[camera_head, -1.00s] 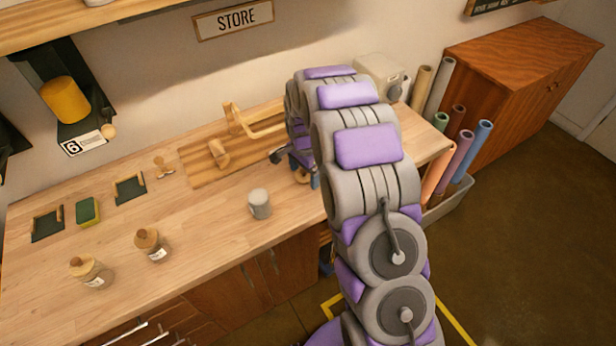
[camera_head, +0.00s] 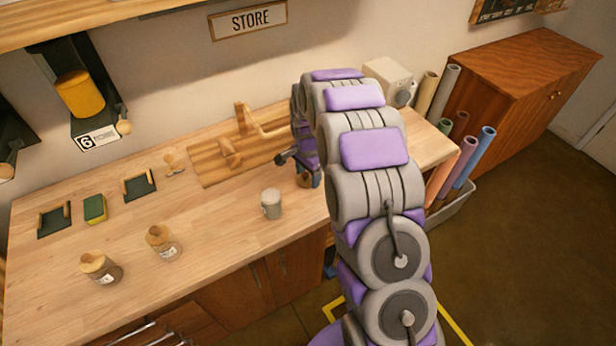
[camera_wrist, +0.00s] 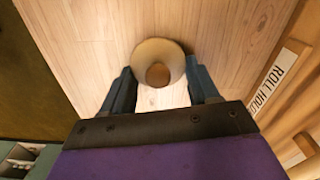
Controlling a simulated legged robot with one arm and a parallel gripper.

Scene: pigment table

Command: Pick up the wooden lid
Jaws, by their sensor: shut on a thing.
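The wooden lid (camera_wrist: 158,66) shows in the wrist view as a round pale disc with a darker brown knob in its middle. My gripper (camera_wrist: 160,85) is shut on it, with one blue-grey finger on either side. In the head view my gripper (camera_head: 308,180) is low over the right part of the wooden counter, with a small brown part of the lid (camera_head: 304,181) showing at the fingers. My arm hides much of this area. I cannot tell whether the lid touches anything below it.
Two corked jars, one here (camera_head: 162,243), stand at the front left. A roll holder label (camera_wrist: 272,80) is close on the right in the wrist view.

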